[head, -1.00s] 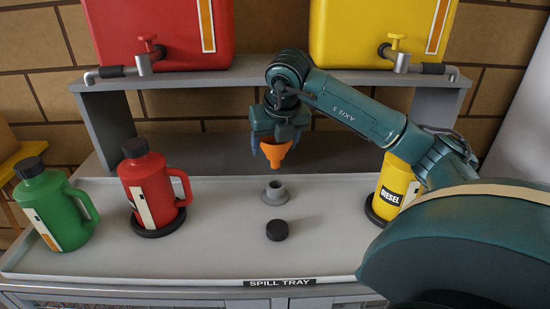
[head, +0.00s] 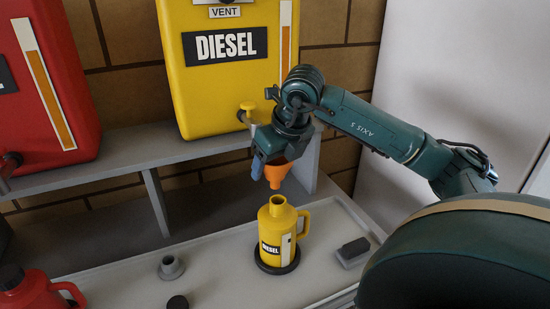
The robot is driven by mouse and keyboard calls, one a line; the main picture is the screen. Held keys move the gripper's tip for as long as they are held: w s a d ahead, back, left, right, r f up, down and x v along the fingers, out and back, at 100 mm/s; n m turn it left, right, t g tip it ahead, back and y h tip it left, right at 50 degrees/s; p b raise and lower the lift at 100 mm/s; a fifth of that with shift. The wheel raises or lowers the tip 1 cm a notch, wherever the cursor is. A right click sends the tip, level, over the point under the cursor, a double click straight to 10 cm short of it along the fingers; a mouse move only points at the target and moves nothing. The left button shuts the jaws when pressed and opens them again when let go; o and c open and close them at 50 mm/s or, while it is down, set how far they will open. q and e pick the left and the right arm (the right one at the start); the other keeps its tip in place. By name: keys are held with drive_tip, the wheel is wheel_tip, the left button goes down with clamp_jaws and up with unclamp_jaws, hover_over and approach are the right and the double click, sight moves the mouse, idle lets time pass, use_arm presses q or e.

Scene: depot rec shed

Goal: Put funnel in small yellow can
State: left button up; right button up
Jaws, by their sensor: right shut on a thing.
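The orange funnel (head: 276,174) is held spout down in my right gripper (head: 270,160), which is shut on it. The small yellow can (head: 270,230), labelled DIESEL, stands upright on a dark round base on the spill tray. Its neck is open, with no cap on it. The funnel hangs above the can's mouth, with a visible gap between spout and neck. The gripper hides part of the funnel's rim. My left gripper is not in view.
A large yellow DIESEL tank (head: 228,105) with a tap stands on the grey shelf (head: 120,152) behind. A red tank (head: 50,90) is at left. On the tray (head: 215,272) are a grey holder (head: 171,267), a black cap (head: 177,302), a dark block (head: 354,250) and a red can (head: 35,292).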

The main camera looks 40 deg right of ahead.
sight(277, 188)
drive_tip(key=shift+s+d+r, duration=0.15)
drive_tip(key=shift+s+d, duration=0.05)
wheel_tip(277, 188, down, 5)
drive_tip(key=b, duration=0.4)
drive_tip(key=shift+r, duration=0.1)
drive_tip(key=shift+f+b, duration=0.3)
drive_tip(key=shift+f, duration=0.15)
use_arm(q)
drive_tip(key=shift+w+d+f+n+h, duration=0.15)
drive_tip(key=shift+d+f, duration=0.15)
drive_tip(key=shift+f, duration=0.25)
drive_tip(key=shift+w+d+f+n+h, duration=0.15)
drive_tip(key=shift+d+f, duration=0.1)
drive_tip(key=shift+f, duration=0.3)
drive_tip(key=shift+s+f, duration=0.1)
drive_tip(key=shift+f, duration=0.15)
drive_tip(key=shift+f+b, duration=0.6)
drive_tip(key=shift+b, duration=0.15)
use_arm(e)
drive_tip(key=shift+f, duration=0.65)
